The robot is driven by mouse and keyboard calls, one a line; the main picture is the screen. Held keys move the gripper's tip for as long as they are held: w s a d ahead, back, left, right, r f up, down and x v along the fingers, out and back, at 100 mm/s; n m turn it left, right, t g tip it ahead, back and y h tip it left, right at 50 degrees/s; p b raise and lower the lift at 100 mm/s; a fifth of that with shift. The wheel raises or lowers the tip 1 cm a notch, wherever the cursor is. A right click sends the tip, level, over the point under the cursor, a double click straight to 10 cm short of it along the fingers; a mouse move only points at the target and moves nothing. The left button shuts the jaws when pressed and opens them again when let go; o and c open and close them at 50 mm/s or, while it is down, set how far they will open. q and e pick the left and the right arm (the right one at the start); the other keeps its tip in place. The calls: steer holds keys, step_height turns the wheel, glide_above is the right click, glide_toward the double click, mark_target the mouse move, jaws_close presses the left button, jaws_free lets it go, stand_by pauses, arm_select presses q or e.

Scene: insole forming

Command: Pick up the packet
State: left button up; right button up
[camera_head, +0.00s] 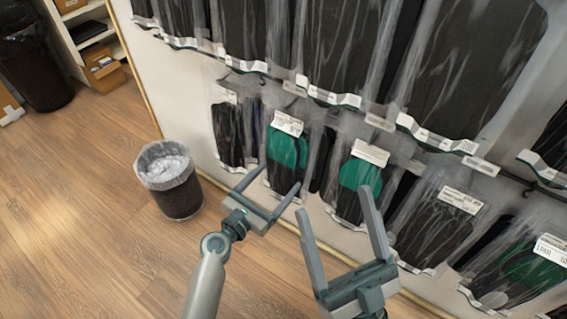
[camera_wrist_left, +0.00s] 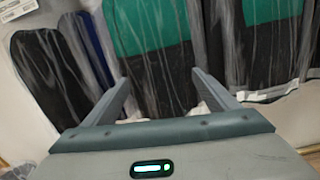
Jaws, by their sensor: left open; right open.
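Clear packets with dark insoles hang in rows on the wall; which one the task means I cannot tell. A packet with a green and black insole (camera_head: 287,150) hangs beyond my left gripper (camera_head: 274,201). In the left wrist view this green and black packet (camera_wrist_left: 150,45) is in front of the fingers. My left gripper is open and empty, with its fingers (camera_wrist_left: 165,90) apart, pointing at the lower row. A second green packet (camera_head: 357,178) hangs to the right. My right gripper (camera_head: 338,216) is open and empty in front of it.
A black bin with a clear liner (camera_head: 172,180) stands on the wooden floor left of my left gripper. Larger dark packets (camera_head: 350,45) hang in the upper row. A shelf with cardboard boxes (camera_head: 103,70) is at the back left.

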steer(key=shift+a+f, duration=0.1)
steer(key=shift+f, duration=0.05)
arm_select(q)
steer(key=c, duration=1.2)
arm_select(e)
steer(key=shift+s+f, duration=0.1)
arm_select(q)
steer(key=shift+r, duration=0.1)
